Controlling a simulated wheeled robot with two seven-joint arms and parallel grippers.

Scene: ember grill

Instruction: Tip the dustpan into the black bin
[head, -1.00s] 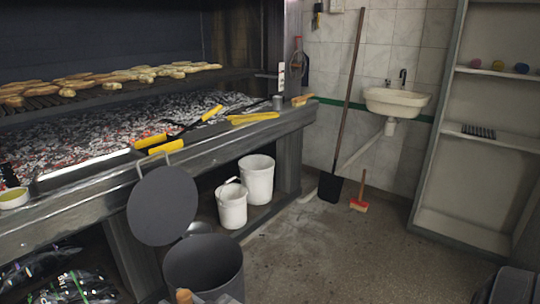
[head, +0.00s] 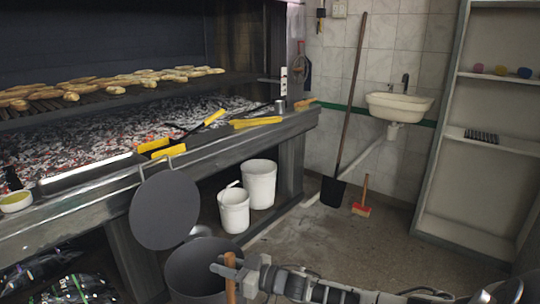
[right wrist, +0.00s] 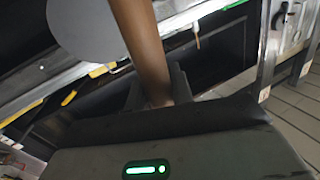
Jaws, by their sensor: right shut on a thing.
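The black bin (head: 188,275) stands open at the bottom of the head view, its round dark lid (head: 163,210) raised upright behind it. My right gripper (head: 228,268) is shut on an upright wooden handle (head: 230,284), apparently the dustpan's, in front of the bin's right side. The pan itself is not visible. In the right wrist view the brown handle (right wrist: 140,45) runs up from between the jaws (right wrist: 160,95), and the grey lid (right wrist: 82,28) shows beyond. My left gripper is not in view.
Two white buckets (head: 259,186) stand under the grill counter (head: 225,145) behind the bin. A long-handled shovel (head: 333,190) and a small red broom (head: 361,210) lean by the wall. The floor (head: 330,240) right of the bin is clear.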

